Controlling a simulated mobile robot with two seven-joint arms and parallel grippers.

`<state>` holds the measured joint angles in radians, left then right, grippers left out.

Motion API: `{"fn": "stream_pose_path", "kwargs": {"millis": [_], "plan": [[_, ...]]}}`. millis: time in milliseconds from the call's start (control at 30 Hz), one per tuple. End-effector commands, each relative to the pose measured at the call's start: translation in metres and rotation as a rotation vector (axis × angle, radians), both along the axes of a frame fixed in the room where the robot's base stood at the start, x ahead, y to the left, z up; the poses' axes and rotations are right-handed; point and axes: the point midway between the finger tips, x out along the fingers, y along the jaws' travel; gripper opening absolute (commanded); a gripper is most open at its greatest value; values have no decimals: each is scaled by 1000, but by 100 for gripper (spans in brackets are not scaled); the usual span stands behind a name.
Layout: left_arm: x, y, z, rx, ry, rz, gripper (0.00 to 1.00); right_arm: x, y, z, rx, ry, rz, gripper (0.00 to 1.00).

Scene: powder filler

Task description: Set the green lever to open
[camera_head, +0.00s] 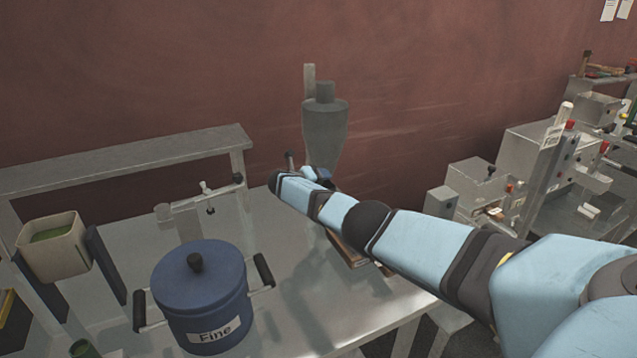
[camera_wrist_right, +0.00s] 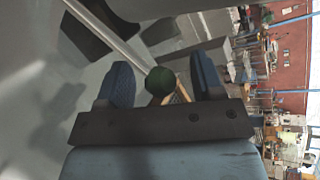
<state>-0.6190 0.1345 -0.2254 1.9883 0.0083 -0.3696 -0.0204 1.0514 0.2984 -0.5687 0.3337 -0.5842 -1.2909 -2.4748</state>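The lever shows in the right wrist view as a pale rod (camera_wrist_right: 104,37) ending in a dark green ball knob (camera_wrist_right: 158,81). My right gripper (camera_wrist_right: 163,84) is open, with one blue-grey finger on each side of the knob. The knob appears between the fingers; I cannot tell whether either touches it. In the head view my right arm reaches in from the right, and its gripper (camera_head: 318,176) is small and partly hidden by the wrist, below the grey hopper (camera_head: 325,130). The green knob cannot be made out there. My left gripper is not in view.
On the metal table (camera_head: 300,300) stand a blue lidded pot (camera_head: 200,290) labelled "Fine" and a small clamp stand (camera_head: 208,195). A beige box (camera_head: 52,250) with green contents is at the left. Machinery (camera_head: 545,150) stands to the right. The table front is partly clear.

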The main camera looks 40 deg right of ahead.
Motion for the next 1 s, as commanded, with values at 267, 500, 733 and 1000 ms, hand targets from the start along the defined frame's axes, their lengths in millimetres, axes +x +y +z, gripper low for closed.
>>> {"fn": "stream_pose_path", "kwargs": {"millis": [267, 500, 733, 1000], "plan": [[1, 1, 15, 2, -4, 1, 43, 2, 22, 17, -1, -10, 7, 57], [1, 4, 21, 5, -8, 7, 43, -5, 73, 31, 0, -4, 5, 57], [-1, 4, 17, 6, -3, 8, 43, -9, 111, 44, 0, -1, 3, 57], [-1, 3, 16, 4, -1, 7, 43, -11, 126, 50, 2, 1, 1, 57]]}}
